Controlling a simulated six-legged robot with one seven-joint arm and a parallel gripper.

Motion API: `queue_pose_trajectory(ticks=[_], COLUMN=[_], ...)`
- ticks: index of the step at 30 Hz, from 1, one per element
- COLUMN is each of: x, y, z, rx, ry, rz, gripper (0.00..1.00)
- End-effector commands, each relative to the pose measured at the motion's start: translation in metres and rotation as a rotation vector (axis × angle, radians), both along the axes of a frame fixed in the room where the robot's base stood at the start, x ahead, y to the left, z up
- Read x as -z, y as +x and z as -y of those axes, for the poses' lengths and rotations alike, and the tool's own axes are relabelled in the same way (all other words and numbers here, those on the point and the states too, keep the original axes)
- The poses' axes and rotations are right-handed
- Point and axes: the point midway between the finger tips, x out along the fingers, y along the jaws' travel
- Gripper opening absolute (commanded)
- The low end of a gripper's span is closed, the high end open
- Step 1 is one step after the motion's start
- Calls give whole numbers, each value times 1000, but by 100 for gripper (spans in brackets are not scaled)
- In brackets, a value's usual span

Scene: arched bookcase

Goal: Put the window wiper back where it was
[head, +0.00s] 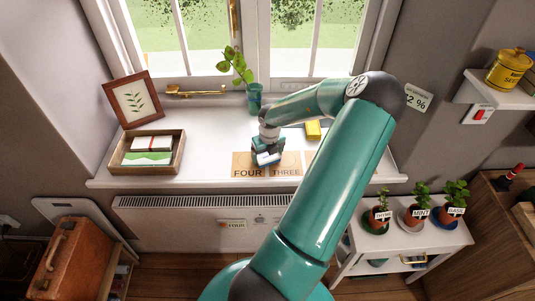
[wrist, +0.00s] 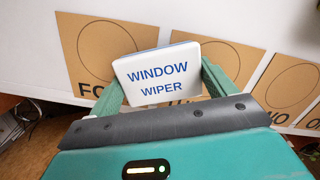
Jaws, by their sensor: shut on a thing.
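My gripper (head: 266,150) is low over the front of the white windowsill (head: 205,150), by the FOUR and THREE cards. The wrist view shows its green fingers on both sides of a white, blue-edged block labelled WINDOW WIPER (wrist: 158,72). My gripper is shut on this window wiper. In the head view only a small pale part of the wiper (head: 268,158) shows below the gripper. I cannot tell whether it touches the sill. The FOUR card (head: 246,173) and THREE card (head: 286,172) lie side by side, each brown with a printed circle in the wrist view.
A wooden tray (head: 114,167) with papers and a leaf picture (head: 133,100) stand at the left. A brass object (head: 195,92), a plant in a teal vase (head: 255,98) and a yellow block (head: 313,129) are behind. A radiator (head: 180,225) is below the sill.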

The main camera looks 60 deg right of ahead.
Motion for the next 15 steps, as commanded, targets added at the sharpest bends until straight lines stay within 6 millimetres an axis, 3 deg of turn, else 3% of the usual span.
queue_pose_trajectory(ticks=[7, 8, 9, 15], x=[7, 7, 6, 6], y=[0, 0, 0, 0], z=[0, 0, 0, 0], rx=[0, 0, 0, 0], ry=[0, 0, 0, 0], rz=[0, 0, 0, 0], gripper=[62, 89, 97, 100])
